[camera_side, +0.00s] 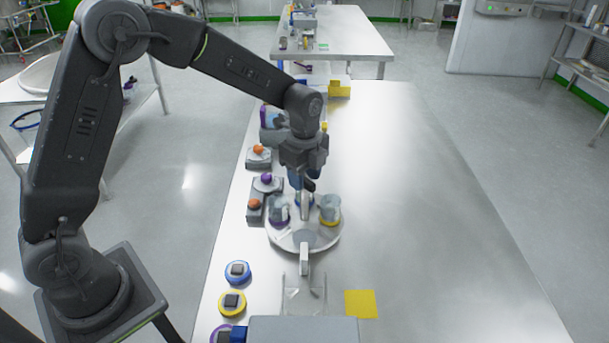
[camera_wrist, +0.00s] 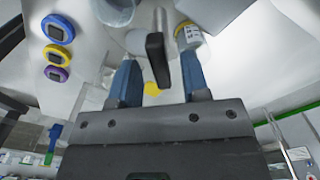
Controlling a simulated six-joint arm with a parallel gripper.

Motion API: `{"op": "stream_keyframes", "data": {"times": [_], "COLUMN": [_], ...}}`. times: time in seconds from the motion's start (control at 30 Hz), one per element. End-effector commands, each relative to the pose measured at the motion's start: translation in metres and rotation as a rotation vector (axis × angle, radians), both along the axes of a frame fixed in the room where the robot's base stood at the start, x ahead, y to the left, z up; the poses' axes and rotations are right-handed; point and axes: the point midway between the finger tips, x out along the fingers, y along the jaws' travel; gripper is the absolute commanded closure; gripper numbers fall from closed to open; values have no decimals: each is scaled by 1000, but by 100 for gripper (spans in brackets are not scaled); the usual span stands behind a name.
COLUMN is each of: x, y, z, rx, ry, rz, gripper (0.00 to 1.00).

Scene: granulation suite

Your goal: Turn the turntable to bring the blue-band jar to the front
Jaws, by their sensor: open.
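The round grey turntable (camera_side: 290,240) carries jars near its rim. The purple-band jar (camera_side: 279,214) is at left and the yellow-band jar (camera_side: 331,212) at right. A blue band (camera_side: 297,202) shows at the far side, its jar mostly hidden behind a post and my gripper. An upright post with a black grip (camera_side: 309,186) stands at the far side; the grip also shows in the wrist view (camera_wrist: 156,47). My gripper (camera_wrist: 159,62) is open, its blue fingers on either side of the black grip with gaps visible. A pale upright piece (camera_side: 304,260) is at the turntable's front.
Blue (camera_side: 238,271) and yellow (camera_side: 232,302) round devices lie front left, with a purple one below. Blocks with orange and purple knobs (camera_side: 266,178) line the left edge. A yellow square (camera_side: 361,303) lies front right. The table's right side is clear.

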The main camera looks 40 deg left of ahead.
Motion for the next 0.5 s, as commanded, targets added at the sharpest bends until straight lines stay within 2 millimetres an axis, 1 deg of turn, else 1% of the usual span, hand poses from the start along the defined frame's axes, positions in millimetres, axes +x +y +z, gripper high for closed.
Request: {"op": "stream_keyframes", "data": {"times": [0.3, 0.37, 0.5], "x": [0, 0, 0], "y": [0, 0, 0], "z": [-3, -3, -3], "rx": [0, 0, 0], "ry": [0, 0, 0], "rz": [0, 0, 0], "gripper": [57, 62, 76]}}
